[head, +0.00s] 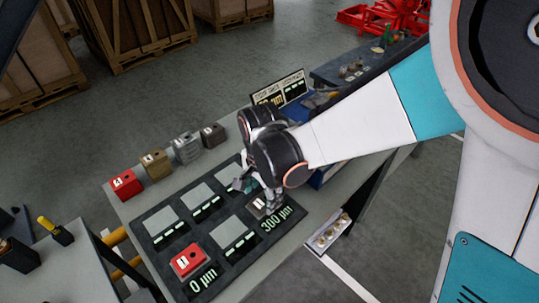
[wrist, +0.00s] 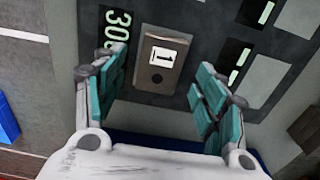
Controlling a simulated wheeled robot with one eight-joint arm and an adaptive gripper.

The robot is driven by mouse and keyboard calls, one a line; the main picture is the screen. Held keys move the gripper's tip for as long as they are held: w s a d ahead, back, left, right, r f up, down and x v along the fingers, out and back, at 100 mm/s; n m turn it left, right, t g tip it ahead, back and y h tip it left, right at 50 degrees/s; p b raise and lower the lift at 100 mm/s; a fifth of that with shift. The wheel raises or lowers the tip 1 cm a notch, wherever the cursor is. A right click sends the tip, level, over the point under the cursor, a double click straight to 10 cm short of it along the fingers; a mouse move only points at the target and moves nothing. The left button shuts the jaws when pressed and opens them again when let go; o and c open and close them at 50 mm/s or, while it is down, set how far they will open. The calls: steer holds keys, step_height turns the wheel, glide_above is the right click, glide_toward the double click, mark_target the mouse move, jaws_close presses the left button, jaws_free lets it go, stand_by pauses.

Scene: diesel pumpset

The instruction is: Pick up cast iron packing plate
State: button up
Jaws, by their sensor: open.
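A grey-brown metal block (wrist: 160,57) with a white label and a dark round hole sits on the dark board beside the 300 display. It also shows in the head view (head: 261,207), partly hidden by my gripper. I cannot tell for sure that it is the cast iron packing plate. My gripper (wrist: 157,82) is open, with teal-padded fingers on the left and right of the block and gaps between. In the head view my gripper (head: 258,194) is low over the board's right part.
A red block (head: 189,260) sits on the board (head: 215,240) near 0 µm. Red (head: 125,185), brown (head: 156,163), grey (head: 186,148) and dark (head: 214,135) blocks line the table's back edge. A sign (head: 279,92) stands behind my gripper. Wooden crates (head: 140,30) stand beyond.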

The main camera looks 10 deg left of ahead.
step_height(320, 180, down, 2)
steer(key=shift+f+b, duration=0.15)
steer(key=shift+b, duration=0.35)
steer(key=shift+c, duration=0.2)
steer(key=c, duration=1.4)
steer(key=shift+c, duration=0.2)
